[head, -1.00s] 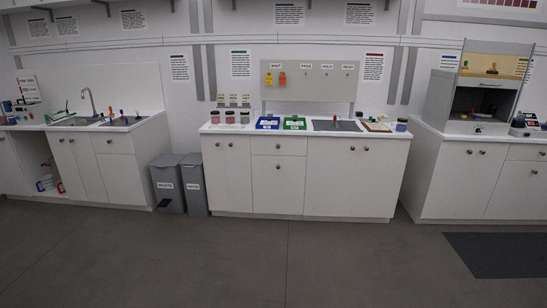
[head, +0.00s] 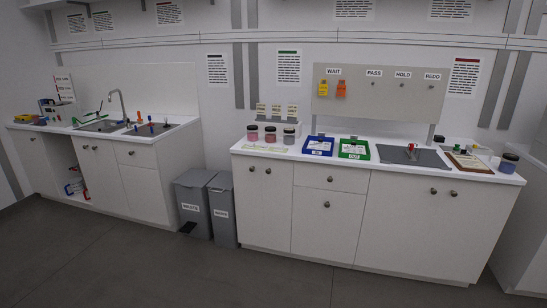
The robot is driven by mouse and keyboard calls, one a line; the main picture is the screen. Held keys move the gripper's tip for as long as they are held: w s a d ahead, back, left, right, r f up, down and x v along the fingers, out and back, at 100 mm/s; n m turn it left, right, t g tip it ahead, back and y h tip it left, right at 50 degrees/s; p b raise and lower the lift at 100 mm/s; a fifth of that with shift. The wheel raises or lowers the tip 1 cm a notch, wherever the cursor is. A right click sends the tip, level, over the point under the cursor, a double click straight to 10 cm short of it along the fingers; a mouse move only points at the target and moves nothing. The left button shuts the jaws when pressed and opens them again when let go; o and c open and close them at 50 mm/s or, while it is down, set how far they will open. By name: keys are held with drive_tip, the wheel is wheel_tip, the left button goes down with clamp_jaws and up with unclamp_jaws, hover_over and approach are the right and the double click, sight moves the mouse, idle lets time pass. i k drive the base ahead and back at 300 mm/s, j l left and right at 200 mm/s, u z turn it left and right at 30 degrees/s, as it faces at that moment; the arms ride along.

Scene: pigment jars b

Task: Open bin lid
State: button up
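Two grey bins stand side by side on the floor between the sink counter and the middle counter. The left bin (head: 191,208) has a white label that seems to read WASTE, and a dark pedal at its foot. Its lid (head: 193,178) is shut. The right bin (head: 222,213) is narrower, with a white label too small to read surely, and its lid (head: 221,181) is also shut. My gripper is not in view.
The middle counter (head: 268,213) stands right of the bins, with jars (head: 270,135), a blue tray (head: 318,153) and a green tray (head: 340,156) on top. The sink counter (head: 139,184) stands left. The dark floor (head: 130,265) before the bins is clear.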

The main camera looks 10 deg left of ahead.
sight(196, 178)
drive_tip(key=i+j+u, duration=0.2)
drive_tip(key=i+u, duration=0.15)
drive_tip(key=i, duration=0.3)
drive_tip(key=i+u, duration=0.4)
drive_tip(key=i, duration=0.25)
drive_tip(key=i+l+u, duration=0.2)
drive_tip(key=i+u, duration=0.15)
drive_tip(key=i, duration=0.3)
drive_tip(key=i+u, duration=0.1)
drive_tip(key=i, duration=1.15)
drive_tip(key=i+l+u, duration=0.15)
drive_tip(key=i, duration=1.1)
drive_tip(key=i+l+u, duration=0.15)
drive_tip(key=i, duration=0.5)
